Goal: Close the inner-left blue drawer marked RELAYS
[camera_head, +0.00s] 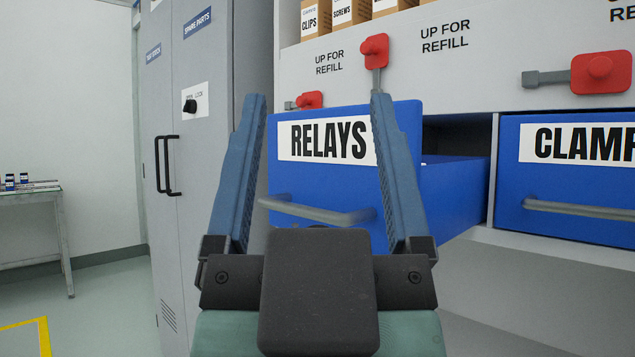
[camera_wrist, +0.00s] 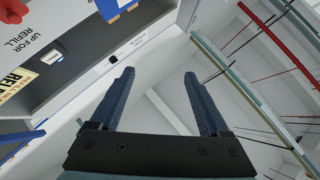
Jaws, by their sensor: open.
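The blue RELAYS drawer (camera_head: 323,183) stands pulled out of the cabinet in the head view; its right side wall and a dark opening behind it show. A grey bar handle (camera_head: 300,208) crosses its front. My gripper (camera_head: 317,96) is open, its two blue fingers pointing upward in front of the drawer, overlapping the label's right end and the handle. Nothing is between the fingers. Whether they touch the drawer I cannot tell.
The blue CLAMP-labelled drawer (camera_head: 570,228) to the right looks shut. Red flags (camera_head: 375,46) sit on the panel above, beside UP FOR REFILL text. A grey locker (camera_head: 185,220) with black handles stands left. A table (camera_head: 30,194) is farther left, with open floor between.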

